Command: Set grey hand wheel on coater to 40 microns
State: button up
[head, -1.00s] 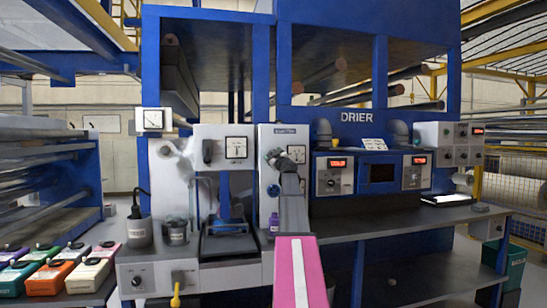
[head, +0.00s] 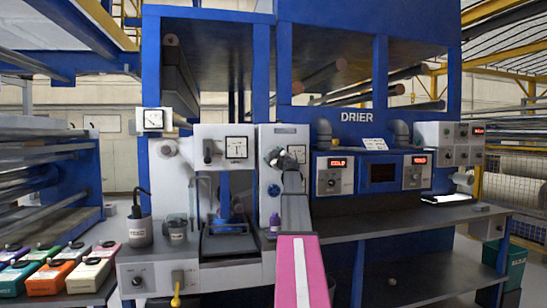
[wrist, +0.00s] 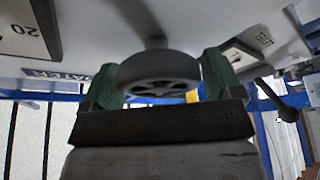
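The grey hand wheel (wrist: 160,75) shows in the wrist view on a short shaft from the pale coater panel. My gripper (wrist: 163,82) has one green finger on each side of the wheel, and both appear to touch its rim. In the head view my gripper (head: 274,158) is at the upper part of the coater's grey panel (head: 265,190), and it hides the wheel. A square white dial (head: 298,153) is just right of my gripper, partly covered; its reading is too small to tell.
A second dial (head: 236,147) and a black-handled lever (head: 208,150) are on the neighbouring panel. The drier's bench (head: 400,222) extends to the right.

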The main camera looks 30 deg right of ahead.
jog(key=shift+o, duration=0.6)
jog(key=v, duration=1.1)
